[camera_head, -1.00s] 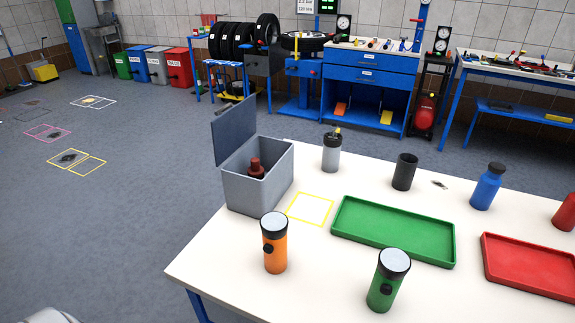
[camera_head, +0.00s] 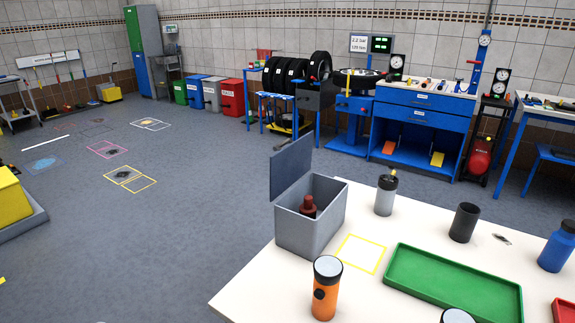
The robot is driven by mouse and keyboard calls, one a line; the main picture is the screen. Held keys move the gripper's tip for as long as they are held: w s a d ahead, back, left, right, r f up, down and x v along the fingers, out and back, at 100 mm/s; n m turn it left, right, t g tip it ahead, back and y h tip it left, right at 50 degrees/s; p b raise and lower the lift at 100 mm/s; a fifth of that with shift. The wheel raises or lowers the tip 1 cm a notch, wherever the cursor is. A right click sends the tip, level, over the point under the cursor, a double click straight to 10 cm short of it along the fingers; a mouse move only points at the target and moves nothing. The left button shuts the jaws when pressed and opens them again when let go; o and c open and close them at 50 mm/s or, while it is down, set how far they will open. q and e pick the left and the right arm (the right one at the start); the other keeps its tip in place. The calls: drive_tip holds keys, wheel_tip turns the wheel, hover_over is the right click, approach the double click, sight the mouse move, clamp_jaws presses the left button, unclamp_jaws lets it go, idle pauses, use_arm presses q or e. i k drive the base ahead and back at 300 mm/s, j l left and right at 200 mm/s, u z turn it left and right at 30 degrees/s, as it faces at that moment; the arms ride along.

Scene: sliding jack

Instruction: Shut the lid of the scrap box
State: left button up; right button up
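The grey scrap box (camera_head: 311,228) stands on the white table near its left edge. Its dark grey lid (camera_head: 291,166) is open and stands upright along the box's left side. A dark red object with a black base (camera_head: 309,206) sits inside the box. Neither of my grippers shows in the head view, so I cannot see whether they are open or shut.
On the white table (camera_head: 262,287) are an orange flashlight (camera_head: 325,290), a grey bottle (camera_head: 385,196), a black cup (camera_head: 464,222), a blue bottle (camera_head: 557,246) and a green tray (camera_head: 453,284). A yellow outlined square (camera_head: 361,253) beside the box is empty. Open floor (camera_head: 190,235) lies left of the table.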

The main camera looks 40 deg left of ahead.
sight(292, 162)
drive_tip(key=j, duration=0.6)
drive_tip(key=k+j+z, duration=0.1)
drive_tip(key=j, duration=1.1)
drive_tip(key=k+j+z, duration=0.1)
drive_tip(key=j, duration=0.5)
